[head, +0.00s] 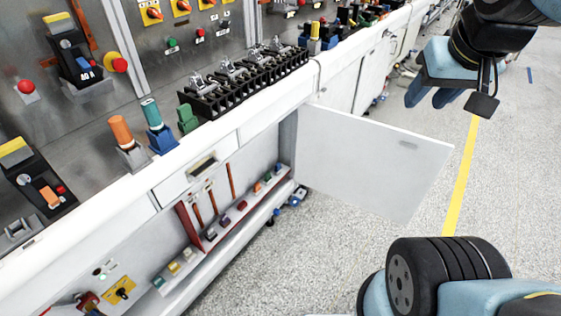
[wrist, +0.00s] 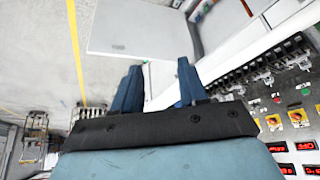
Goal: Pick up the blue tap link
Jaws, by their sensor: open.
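My gripper (head: 432,97) is in the upper right of the head view, above the floor and beyond the open cabinet door. Its two blue fingers are apart with nothing between them; they also show in the wrist view (wrist: 158,88). Several small coloured blocks stand in a row on the low shelf inside the open cabinet. A small blue block (head: 278,168) at the far end of that row may be the blue tap link; it is too small to be sure. My gripper is well apart from it. I cannot make out the blue block in the wrist view.
A white cabinet door (head: 370,160) stands open, sticking out over the floor; it also shows in the wrist view (wrist: 135,28). On the white bench edge stand an orange cylinder (head: 120,130) and a teal cylinder (head: 151,113). The floor right of the door is clear.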

